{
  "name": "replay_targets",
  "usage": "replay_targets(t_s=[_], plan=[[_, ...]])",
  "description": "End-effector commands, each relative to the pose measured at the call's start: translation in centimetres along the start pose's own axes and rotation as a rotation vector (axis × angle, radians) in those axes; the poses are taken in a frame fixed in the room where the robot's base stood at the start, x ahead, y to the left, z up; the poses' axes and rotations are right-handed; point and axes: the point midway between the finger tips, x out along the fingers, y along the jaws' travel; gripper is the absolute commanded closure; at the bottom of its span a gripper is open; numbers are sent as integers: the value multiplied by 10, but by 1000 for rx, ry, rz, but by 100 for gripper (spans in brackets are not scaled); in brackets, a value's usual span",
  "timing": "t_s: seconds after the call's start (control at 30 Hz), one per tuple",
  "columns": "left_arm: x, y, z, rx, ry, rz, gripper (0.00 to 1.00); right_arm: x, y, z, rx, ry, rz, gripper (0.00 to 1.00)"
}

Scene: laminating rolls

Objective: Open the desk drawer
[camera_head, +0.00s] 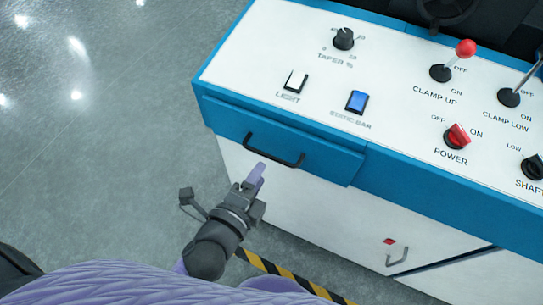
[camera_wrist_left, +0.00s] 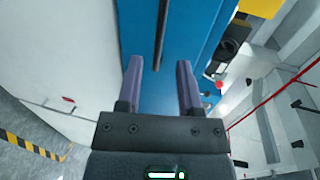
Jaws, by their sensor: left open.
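The desk drawer (camera_head: 225,118) is a blue panel at the left end of the console. It looks closed. Its black bar handle (camera_head: 273,151) runs along the front. My left gripper (camera_head: 257,172) is just below and in front of the handle in the head view, with its purple fingers pointing toward it. In the left wrist view, my left gripper (camera_wrist_left: 160,80) is open and nothing is held. The handle (camera_wrist_left: 161,35) lies ahead, lined up with the gap between the fingers. My right gripper is out of view.
The white console top (camera_head: 250,62) carries a taper knob (camera_head: 344,38), rocker switches and clamp levers. A lower white cabinet has a small grey handle (camera_head: 398,257). Yellow-black tape (camera_head: 290,278) marks the floor. The grey floor (camera_head: 90,140) at left is clear.

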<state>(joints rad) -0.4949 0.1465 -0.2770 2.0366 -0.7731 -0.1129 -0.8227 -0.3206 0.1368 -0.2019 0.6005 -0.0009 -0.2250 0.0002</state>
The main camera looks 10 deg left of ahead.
Motion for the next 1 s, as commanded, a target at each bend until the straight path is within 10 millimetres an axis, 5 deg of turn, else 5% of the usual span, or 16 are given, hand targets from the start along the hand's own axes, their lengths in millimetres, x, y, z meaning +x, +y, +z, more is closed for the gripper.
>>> replay_targets(t_s=[0.1,0.3,0.63,0.87,1.0], plan=[[30,1,0,0,0,-2,53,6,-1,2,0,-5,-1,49],[59,2,0,-3,-1,1,53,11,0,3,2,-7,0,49],[65,1,0,-5,0,3,53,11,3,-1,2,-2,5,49],[65,1,0,-5,-1,3,100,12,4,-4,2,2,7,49],[65,1,0,-5,-1,3,100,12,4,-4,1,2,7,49]])
